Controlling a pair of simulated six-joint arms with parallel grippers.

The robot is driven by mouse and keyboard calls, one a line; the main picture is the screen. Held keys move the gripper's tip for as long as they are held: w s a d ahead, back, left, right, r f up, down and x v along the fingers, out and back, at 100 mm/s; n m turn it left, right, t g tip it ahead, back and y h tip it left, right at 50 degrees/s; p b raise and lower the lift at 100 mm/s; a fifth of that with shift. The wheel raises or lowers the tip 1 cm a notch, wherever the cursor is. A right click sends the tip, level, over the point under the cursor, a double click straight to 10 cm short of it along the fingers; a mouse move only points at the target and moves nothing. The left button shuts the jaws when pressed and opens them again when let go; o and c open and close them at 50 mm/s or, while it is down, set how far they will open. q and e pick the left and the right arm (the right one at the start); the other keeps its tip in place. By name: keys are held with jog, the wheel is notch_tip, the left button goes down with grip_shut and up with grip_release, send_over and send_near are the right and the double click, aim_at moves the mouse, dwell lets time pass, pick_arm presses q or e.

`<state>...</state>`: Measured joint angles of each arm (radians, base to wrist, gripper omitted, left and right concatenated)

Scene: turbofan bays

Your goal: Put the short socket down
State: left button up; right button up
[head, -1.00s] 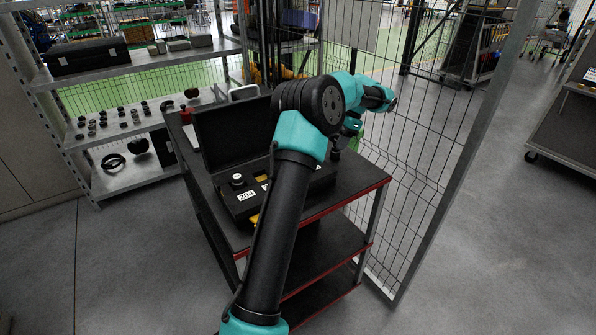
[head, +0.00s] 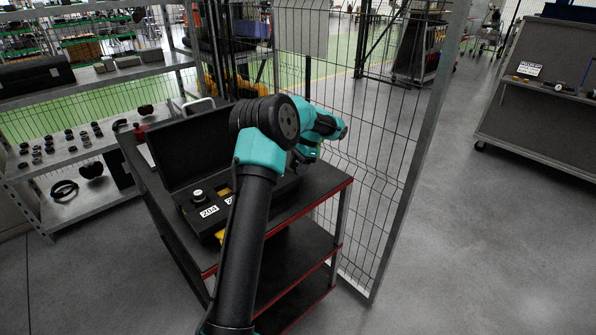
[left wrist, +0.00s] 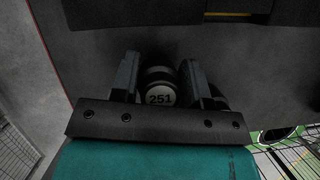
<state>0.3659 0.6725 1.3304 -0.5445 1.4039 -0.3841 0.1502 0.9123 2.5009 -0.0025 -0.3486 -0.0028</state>
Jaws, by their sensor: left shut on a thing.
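The short socket (left wrist: 159,88) is a dark cylinder with a white end marked 251, seen in the left wrist view. My left gripper (left wrist: 158,66) is shut on it, with one finger on each side. The socket is over the dark top of the cart; I cannot tell whether it touches it. In the head view my left gripper (head: 302,156) is at the cart's right part, mostly hidden behind my own arm, and the socket cannot be made out. My right gripper is not in view.
The cart (head: 318,196) has a dark top with red edges. An open black case (head: 186,160) with a socket labelled 204 (head: 208,212) stands on it, left of my arm. A mesh fence (head: 375,180) is close behind the cart. Shelves (head: 75,150) with several dark parts stand at left.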

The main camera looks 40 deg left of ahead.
pick_arm(q)
jog(key=shift+f, duration=0.8)
jog(key=shift+f, duration=0.1)
jog(key=o, duration=1)
jog(key=shift+o, duration=0.2)
jog(key=v, duration=1.2)
jog(key=shift+c, duration=0.4)
